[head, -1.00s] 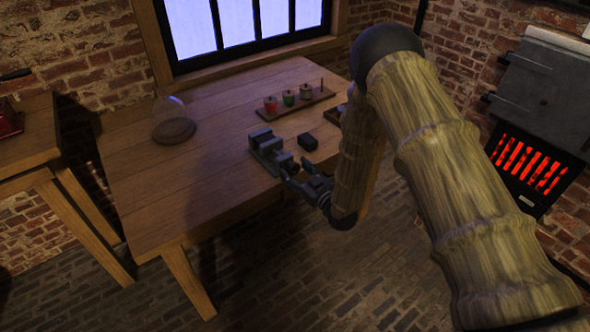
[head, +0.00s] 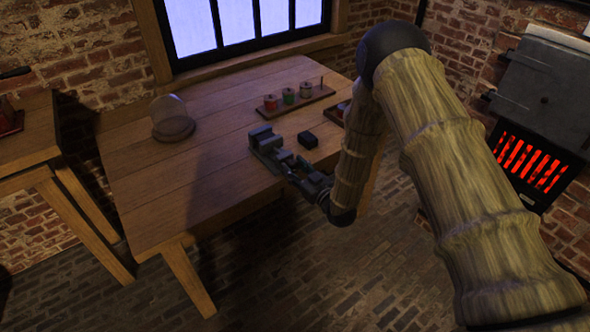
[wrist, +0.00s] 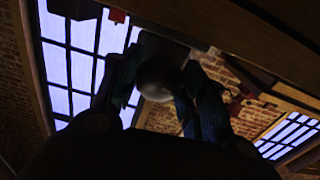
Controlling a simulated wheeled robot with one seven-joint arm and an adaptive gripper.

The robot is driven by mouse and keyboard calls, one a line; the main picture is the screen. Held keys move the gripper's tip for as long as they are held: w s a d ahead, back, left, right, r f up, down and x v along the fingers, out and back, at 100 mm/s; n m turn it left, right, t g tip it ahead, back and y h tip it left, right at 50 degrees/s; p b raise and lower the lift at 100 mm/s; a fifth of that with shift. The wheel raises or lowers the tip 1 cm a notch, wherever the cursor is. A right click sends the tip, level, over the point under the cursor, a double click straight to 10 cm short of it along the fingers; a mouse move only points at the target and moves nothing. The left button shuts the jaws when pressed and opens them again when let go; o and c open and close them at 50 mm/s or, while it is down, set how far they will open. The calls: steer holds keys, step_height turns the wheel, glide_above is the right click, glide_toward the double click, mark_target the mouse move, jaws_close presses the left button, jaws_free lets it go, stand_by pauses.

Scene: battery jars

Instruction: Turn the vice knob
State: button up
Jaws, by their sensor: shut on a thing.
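The grey vice (head: 266,146) stands at the right front edge of the wooden table in the head view. My gripper (head: 298,170) reaches it from the front right, at the vice's near end. In the wrist view, a rounded, pale knob (wrist: 158,78) sits between the two dark fingers of my gripper (wrist: 156,88), which are shut on it. The wrist view is dark, and the fingers hide part of the knob. The rest of the vice is hard to make out there.
A wooden rack (head: 298,103) with several small coloured jars stands farther back. A glass dome (head: 172,115) on a round base is at the back left. The table's left half is mostly clear.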

steer(key=shift+m, duration=0.3)
steer(key=o, duration=1)
steer(key=v, duration=1.2)
